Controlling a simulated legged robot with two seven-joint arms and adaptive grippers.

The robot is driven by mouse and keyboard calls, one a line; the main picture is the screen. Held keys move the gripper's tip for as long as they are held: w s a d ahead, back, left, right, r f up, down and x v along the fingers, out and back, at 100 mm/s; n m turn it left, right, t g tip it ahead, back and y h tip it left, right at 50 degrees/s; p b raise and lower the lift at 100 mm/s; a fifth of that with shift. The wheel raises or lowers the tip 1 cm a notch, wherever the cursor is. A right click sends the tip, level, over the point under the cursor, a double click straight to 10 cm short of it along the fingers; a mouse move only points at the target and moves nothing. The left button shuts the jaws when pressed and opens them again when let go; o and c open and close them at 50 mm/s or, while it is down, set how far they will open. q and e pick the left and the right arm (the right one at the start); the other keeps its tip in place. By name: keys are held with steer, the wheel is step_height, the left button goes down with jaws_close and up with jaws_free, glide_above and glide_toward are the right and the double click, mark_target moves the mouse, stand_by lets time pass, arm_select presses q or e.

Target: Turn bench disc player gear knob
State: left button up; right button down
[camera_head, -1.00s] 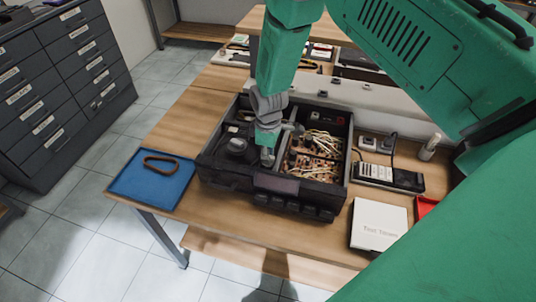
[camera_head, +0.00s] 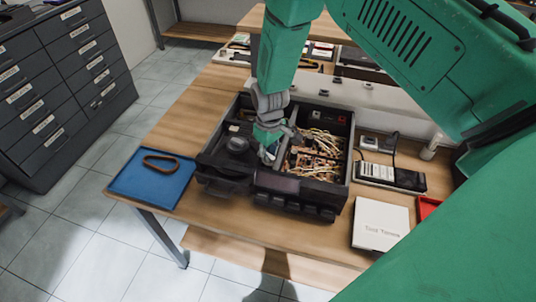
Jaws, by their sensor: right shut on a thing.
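The disc player (camera_head: 329,188) is an open black box on the wooden bench, with wiring and a circuit board in its right half. A dark round part (camera_head: 237,144) shows in its left half. My right gripper (camera_head: 267,157) reaches down into the middle of the player, beside the wiring, and is shut on a small part there. The gear knob cannot be made out clearly; the fingers cover that spot. My left gripper is not in view.
A blue tray (camera_head: 122,184) with a brown belt loop (camera_head: 161,163) lies left of the player. A white box (camera_head: 380,225), a power strip (camera_head: 376,174) and a red tray (camera_head: 427,206) are at the right. Dark drawers (camera_head: 64,80) stand far left.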

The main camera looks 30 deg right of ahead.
steer(key=m, duration=0.3)
steer(key=shift+s+f+m, duration=0.1)
steer(key=shift+s+m, duration=0.05)
steer(key=shift+m, duration=0.25)
steer(key=m, duration=0.3)
steer(key=shift+m, duration=0.3)
steer(key=m, duration=1.3)
steer(key=shift+m, duration=0.3)
steer(key=m, duration=0.6)
steer(key=shift+m, duration=0.3)
steer(key=c, duration=1.6)
jaws_free()
steer(key=shift+o, duration=0.2)
steer(key=shift+w, duration=0.2)
